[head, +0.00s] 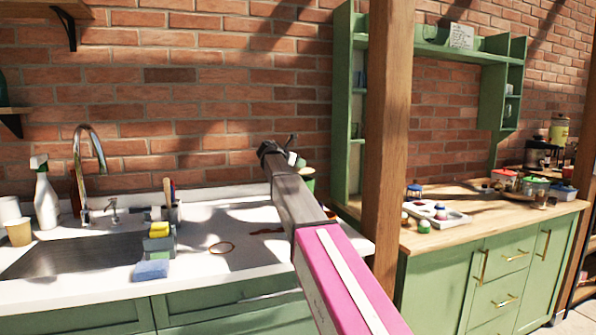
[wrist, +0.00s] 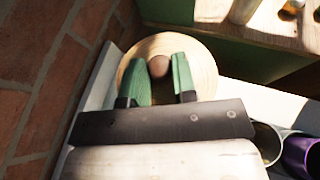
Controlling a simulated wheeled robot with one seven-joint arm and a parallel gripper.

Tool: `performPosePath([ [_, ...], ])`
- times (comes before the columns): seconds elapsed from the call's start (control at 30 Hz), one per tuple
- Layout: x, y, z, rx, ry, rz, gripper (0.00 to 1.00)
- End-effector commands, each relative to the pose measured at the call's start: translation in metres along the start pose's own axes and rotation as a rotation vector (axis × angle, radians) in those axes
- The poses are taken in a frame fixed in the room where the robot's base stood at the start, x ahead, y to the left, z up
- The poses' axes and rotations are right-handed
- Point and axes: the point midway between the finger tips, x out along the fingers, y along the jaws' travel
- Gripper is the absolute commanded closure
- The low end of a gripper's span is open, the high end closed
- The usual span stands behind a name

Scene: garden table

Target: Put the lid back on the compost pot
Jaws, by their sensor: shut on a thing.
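In the wrist view the round, pale wooden lid (wrist: 205,68) shows from above, with a brown knob (wrist: 158,66) at its middle. My gripper (wrist: 160,70) has its two green fingers on either side of the knob and is shut on it. In the head view a green pot (head: 308,184), likely the compost pot, stands at the back of the white counter, partly behind my arm. My gripper (head: 291,158) is beside its top, mostly hidden by the arm. I cannot tell whether the lid rests on the pot or is held above it.
A brick wall (wrist: 32,75) is close on the left in the wrist view; a metal cup (wrist: 265,141) and purple cup (wrist: 302,153) stand at lower right. The head view shows a wooden post (head: 388,130), a sink (head: 75,255), sponges (head: 152,269) and a spray bottle (head: 46,203).

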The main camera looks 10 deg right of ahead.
Motion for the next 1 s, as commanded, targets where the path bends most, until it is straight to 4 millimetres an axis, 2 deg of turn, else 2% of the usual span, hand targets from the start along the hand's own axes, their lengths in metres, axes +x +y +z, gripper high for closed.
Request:
performPosePath([
  [0.1, 0.007, -0.001, -0.018, -0.002, 0.0, 0.0, 0.98],
  [0.2, 0.009, 0.0, -0.024, -0.001, 0.0, 0.001, 0.98],
  [0.77, 0.013, 0.0, -0.032, 0.0, 0.0, 0.001, 0.98],
  [0.8, 0.013, 0.0, -0.032, 0.0, 0.0, 0.001, 0.71],
  [0.87, 0.013, 0.0, -0.032, 0.0, 0.0, 0.001, 0.51],
  [0.9, 0.013, 0.0, -0.032, 0.0, 0.0, 0.001, 0.48],
  [1.0, 0.013, 0.0, -0.032, 0.0, 0.0, 0.0, 0.48],
])
